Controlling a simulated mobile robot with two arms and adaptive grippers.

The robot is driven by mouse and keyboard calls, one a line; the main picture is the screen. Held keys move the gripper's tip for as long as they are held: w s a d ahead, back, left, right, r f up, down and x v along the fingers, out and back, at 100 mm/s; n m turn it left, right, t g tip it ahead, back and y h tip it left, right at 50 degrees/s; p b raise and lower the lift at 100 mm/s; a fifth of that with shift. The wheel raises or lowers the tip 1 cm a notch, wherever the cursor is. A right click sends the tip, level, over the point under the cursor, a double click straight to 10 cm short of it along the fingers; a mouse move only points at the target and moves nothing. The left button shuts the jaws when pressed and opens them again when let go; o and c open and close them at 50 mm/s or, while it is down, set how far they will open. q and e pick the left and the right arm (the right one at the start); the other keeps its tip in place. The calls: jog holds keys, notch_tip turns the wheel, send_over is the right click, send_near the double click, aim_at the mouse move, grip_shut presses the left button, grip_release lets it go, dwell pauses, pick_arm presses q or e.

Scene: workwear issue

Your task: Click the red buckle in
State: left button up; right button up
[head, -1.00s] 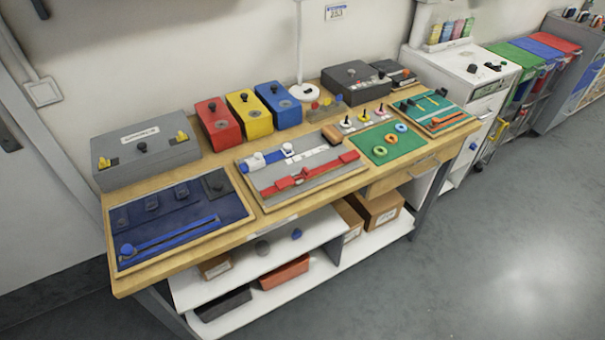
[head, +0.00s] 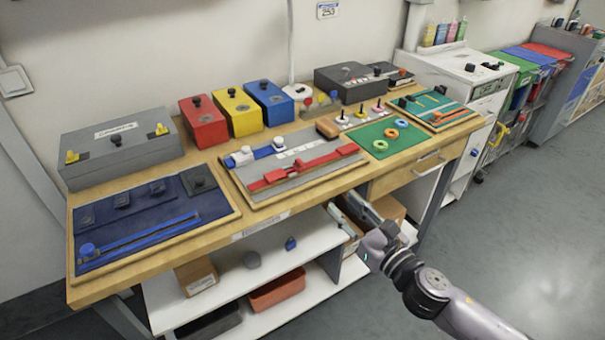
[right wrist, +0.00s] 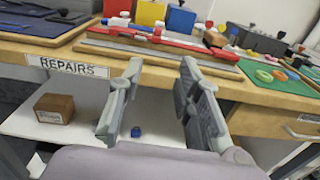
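The red buckle (head: 274,178) lies with its red strap on a grey board (head: 262,202) in the middle of the bench. The strap runs to the upper right across the board. Whether the buckle's halves are joined is too small to tell. The red buckle and strap also show in the right wrist view (right wrist: 160,38), beyond the fingertips. My right gripper (head: 345,212) is in front of the bench edge, below and to the right of the board, apart from the buckle. Its fingers are spread with nothing between them in the right wrist view (right wrist: 162,66). My left gripper is not in view.
A dark blue mat (head: 150,225) is left, a green mat (head: 376,145) right. Red, yellow and blue boxes (head: 238,112) stand behind. Shelves (head: 235,280) lie under the bench.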

jog(key=p, duration=0.1)
send_near(302, 164)
jog(key=x, duration=1)
grip_shut()
dwell(0.6)
